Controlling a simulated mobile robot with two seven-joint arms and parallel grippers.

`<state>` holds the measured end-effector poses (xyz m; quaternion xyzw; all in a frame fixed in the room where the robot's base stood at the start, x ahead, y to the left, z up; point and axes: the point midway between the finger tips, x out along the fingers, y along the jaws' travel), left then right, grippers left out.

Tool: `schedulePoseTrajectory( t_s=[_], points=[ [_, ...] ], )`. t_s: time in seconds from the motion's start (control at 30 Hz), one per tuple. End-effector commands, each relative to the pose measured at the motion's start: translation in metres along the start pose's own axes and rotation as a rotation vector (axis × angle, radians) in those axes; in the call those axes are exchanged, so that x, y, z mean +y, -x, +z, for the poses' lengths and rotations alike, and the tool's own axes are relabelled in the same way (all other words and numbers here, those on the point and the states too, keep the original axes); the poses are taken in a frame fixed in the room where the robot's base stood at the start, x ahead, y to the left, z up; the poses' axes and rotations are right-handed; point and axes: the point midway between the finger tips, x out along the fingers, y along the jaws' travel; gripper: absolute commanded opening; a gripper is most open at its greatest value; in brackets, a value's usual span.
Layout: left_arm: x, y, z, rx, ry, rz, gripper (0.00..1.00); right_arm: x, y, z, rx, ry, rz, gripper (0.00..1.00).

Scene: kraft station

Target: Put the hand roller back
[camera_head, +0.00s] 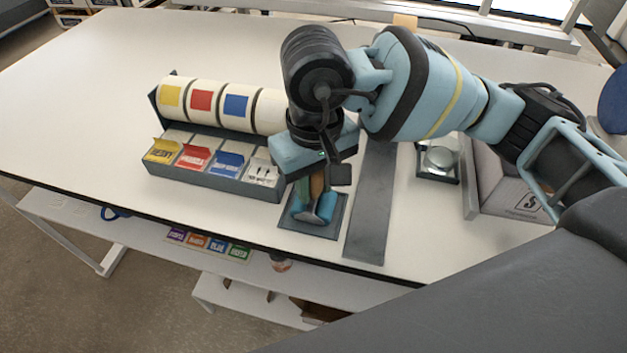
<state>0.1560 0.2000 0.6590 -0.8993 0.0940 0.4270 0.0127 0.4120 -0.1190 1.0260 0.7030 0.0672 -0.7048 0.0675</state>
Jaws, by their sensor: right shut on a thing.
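The hand roller (326,207) has a blue cylinder and a brownish handle. It is at the middle of the table, over a dark square pad (293,224) near the table's front edge. My right gripper (318,180) points down above the pad and is shut on the roller's handle; the wrist hides much of the handle. I cannot tell whether the roller touches the pad. My left gripper is not in view.
Left of the gripper stands a grey rack (215,180) with colour-labelled rolls and bins. A long dark strip (370,220) lies just right of the pad. Further right are a small silver-topped device (438,160) and a grey box (505,195). The far-left table is clear.

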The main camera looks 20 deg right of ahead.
Motion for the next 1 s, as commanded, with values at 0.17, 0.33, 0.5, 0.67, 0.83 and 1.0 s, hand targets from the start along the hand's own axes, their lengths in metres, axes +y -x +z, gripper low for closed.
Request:
schedulePoseTrajectory(
  t_s=[0.17, 0.33, 0.5, 0.67, 0.83, 1.0],
  points=[
    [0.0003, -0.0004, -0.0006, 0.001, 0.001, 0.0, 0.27, 0.0001, -0.0008, -0.0002, 0.003, 0.0, 0.0, 0.09],
    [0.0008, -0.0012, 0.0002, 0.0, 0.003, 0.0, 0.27, 0.0001, -0.0032, -0.0002, 0.002, 0.0, -0.001, 0.09],
    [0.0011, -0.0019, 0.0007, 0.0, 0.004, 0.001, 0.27, 0.0001, -0.0049, 0.0, 0.002, 0.0, 0.0, 0.36],
    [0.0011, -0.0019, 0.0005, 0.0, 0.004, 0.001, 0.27, 0.0002, -0.0045, 0.0, 0.002, 0.0, 0.0, 0.48],
    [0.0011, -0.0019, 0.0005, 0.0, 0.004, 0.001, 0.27, 0.0002, -0.0045, 0.0, 0.002, 0.0, 0.0, 0.48],
    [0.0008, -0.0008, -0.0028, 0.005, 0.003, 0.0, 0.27, 0.0, 0.0038, -0.0005, 0.006, 0.0, 0.0, 0.48]
  ],
)
